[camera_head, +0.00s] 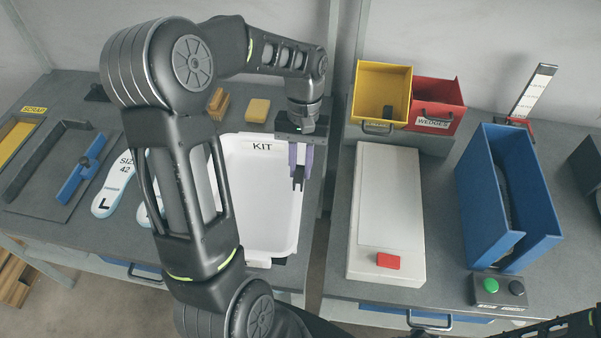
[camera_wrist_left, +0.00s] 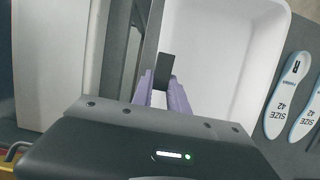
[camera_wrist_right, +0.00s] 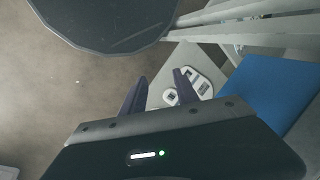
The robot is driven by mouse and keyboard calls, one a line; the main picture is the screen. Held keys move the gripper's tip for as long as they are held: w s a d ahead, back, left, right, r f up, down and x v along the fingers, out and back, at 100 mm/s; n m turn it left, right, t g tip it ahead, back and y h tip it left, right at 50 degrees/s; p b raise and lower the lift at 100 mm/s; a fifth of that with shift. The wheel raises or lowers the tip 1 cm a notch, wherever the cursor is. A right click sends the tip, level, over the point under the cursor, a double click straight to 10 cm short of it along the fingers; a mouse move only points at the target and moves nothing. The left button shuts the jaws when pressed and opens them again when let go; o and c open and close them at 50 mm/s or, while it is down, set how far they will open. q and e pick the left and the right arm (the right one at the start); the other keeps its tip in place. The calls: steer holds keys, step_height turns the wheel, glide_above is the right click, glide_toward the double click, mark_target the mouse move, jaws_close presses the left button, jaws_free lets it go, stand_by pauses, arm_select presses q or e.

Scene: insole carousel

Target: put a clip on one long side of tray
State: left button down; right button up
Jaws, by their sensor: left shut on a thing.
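The white tray marked KIT (camera_head: 262,215) stands on the left table; its wall shows in the left wrist view (camera_wrist_left: 228,60). My left gripper (camera_head: 298,172) points down over the tray's right long side. Its purple fingers are shut on a small black clip (camera_wrist_left: 165,69), also visible in the head view (camera_head: 298,184). The clip overlaps the long rim in both views; I cannot tell whether it touches the wall. Another black piece (camera_head: 281,261) is at the tray's near short side. My right gripper (camera_wrist_right: 157,86) is open and empty, away from the tray.
A yellow bin (camera_head: 381,88) with a dark piece inside and a red WEDGES bin (camera_head: 437,98) stand at the back. A white box with a red button (camera_head: 386,210) and a blue holder (camera_head: 490,205) stand right. Insoles (camera_head: 112,190) lie left of the tray.

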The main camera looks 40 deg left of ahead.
mark_target(301, 177)
arm_select(q)
step_height(301, 177, down, 3)
stand_by(0.3)
steer(key=shift+f+b, duration=0.3)
steer(key=shift+f, duration=0.3)
steer(key=c, duration=1.3)
jaws_free()
steer(key=shift+r, duration=0.1)
